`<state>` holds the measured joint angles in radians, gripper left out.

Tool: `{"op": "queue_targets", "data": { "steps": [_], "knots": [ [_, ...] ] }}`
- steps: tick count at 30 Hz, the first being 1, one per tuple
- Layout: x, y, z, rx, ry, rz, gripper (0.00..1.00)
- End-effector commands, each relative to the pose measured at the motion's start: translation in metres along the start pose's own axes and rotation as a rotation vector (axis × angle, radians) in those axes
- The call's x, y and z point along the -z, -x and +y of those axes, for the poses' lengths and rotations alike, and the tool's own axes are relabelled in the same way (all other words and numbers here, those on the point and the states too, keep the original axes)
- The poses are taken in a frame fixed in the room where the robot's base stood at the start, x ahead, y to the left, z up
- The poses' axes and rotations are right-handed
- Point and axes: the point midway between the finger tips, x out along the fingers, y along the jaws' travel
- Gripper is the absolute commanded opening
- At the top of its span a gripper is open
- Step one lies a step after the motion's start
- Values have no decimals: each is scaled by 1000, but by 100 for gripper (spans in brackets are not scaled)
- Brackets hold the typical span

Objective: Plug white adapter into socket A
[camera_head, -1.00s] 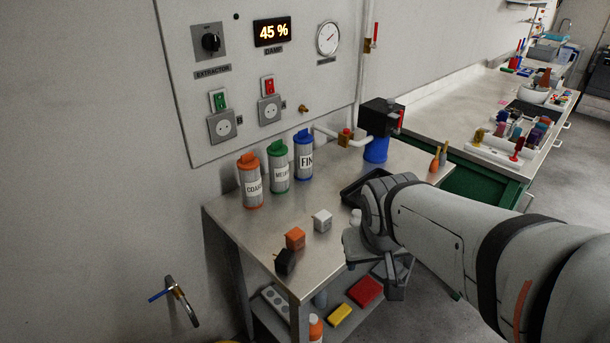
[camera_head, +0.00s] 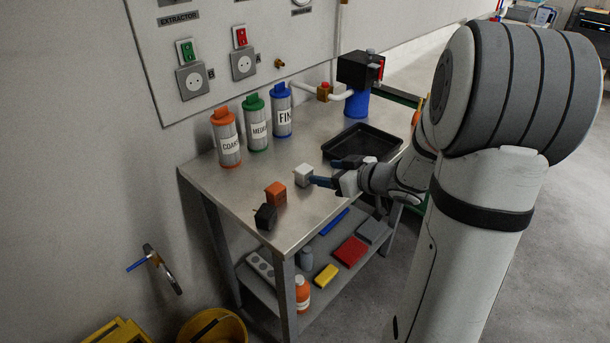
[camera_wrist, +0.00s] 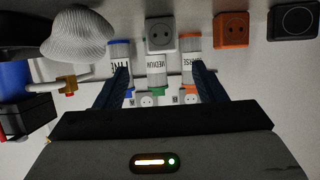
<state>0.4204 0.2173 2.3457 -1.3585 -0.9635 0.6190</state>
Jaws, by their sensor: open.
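The white adapter (camera_head: 304,175) is a small cube on the steel table, right of the orange adapter (camera_head: 276,192) and the black adapter (camera_head: 265,216). My gripper (camera_head: 322,171) is open and low over the table, its fingers pointing left at the white adapter. Two wall sockets, a left one (camera_head: 193,82) and a right one (camera_head: 243,64), sit under green and red switches.
Orange, green and blue-capped canisters (camera_head: 257,124) stand between the adapters and the wall. A black tray (camera_head: 362,143) lies behind my gripper. A pale ribbed object (camera_wrist: 78,37) is left in the wrist view. The table's front-left edge is near the black adapter.

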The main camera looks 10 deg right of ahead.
Motion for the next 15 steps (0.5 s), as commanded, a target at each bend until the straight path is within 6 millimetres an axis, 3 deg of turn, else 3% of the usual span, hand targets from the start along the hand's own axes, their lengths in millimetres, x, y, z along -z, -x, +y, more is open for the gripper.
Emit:
{"op": "queue_targets", "data": {
  "steps": [15],
  "knots": [
    [1, -67, -3, 1, 2, 1, 64]
  ]
}}
